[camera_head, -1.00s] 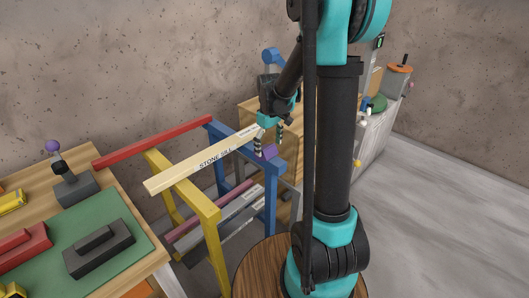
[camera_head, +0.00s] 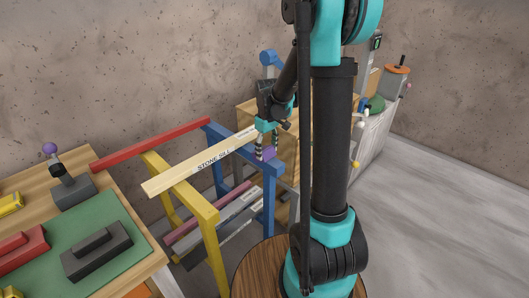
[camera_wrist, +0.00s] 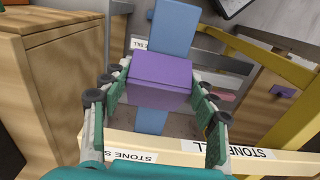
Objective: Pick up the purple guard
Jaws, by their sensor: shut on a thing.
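The purple guard (camera_wrist: 160,78) is a small block on the blue beam in the wrist view. It also shows in the head view (camera_head: 268,153), at the end of the blue trestle near the cream stone sill. My gripper (camera_wrist: 162,105) has a finger on each side of the guard and is shut on it. In the head view my gripper (camera_head: 267,145) points down over the blue trestle. The guard appears to be still at the beam; I cannot tell whether it is clear of it.
The cream stone sill (camera_head: 200,164) lies across the blue trestle (camera_head: 275,190) and the yellow trestle (camera_head: 207,205), close beside my gripper. A red bar (camera_head: 150,143) runs behind. A wooden cabinet (camera_wrist: 50,75) stands at left in the wrist view. Open floor (camera_head: 440,200) lies at right.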

